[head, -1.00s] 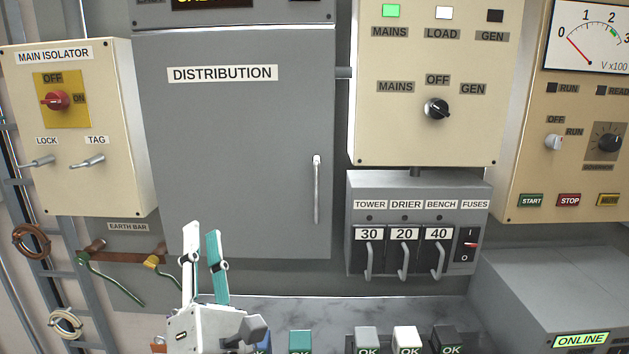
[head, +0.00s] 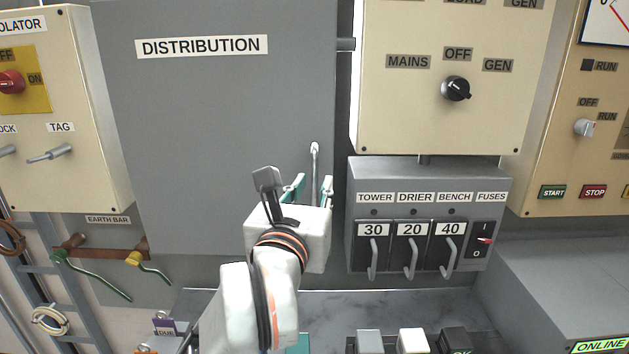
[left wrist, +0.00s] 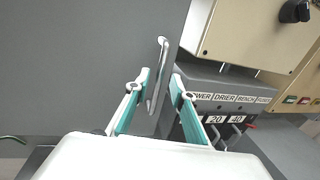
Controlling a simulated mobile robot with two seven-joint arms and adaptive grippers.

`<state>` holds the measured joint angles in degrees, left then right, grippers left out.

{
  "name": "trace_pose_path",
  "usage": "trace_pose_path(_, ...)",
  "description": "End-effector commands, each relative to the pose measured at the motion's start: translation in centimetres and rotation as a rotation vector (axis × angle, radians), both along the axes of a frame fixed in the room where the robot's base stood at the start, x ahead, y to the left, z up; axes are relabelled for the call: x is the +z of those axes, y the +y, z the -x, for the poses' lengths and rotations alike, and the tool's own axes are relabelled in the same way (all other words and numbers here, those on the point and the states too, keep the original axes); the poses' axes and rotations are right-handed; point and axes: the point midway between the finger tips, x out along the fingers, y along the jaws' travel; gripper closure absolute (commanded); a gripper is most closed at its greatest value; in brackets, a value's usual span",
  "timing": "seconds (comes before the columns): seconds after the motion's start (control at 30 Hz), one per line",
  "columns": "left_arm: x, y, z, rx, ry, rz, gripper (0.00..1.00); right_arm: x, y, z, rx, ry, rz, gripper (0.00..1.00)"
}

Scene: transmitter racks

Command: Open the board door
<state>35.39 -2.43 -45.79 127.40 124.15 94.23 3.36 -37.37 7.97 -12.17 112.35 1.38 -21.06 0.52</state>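The board door (head: 190,130) is a flat grey panel labelled DISTRIBUTION, and it is shut. Its vertical metal handle (head: 315,158) is near the door's right edge; the lower part is hidden behind my gripper. My left gripper (head: 312,184) is at the handle's lower part, with teal fingers spread to either side of it. In the left wrist view the handle (left wrist: 161,62) stands between the two open fingers (left wrist: 160,80), with a gap visible on each side. My right gripper is not in view.
The fuse box (head: 430,178) with several handles is close to the right of my gripper. A cream switch panel (head: 435,125) is above it. The isolator box (head: 95,110) is on the left. A grey bench (head: 350,305) with small blocks lies below.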

Motion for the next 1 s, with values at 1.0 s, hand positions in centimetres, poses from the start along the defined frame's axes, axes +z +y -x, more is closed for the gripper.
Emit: trace_pose_path(1.0, 0.0, -0.3, -2.5, 0.001, -0.001, 0.0, 1.0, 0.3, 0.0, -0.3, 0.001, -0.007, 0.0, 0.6)
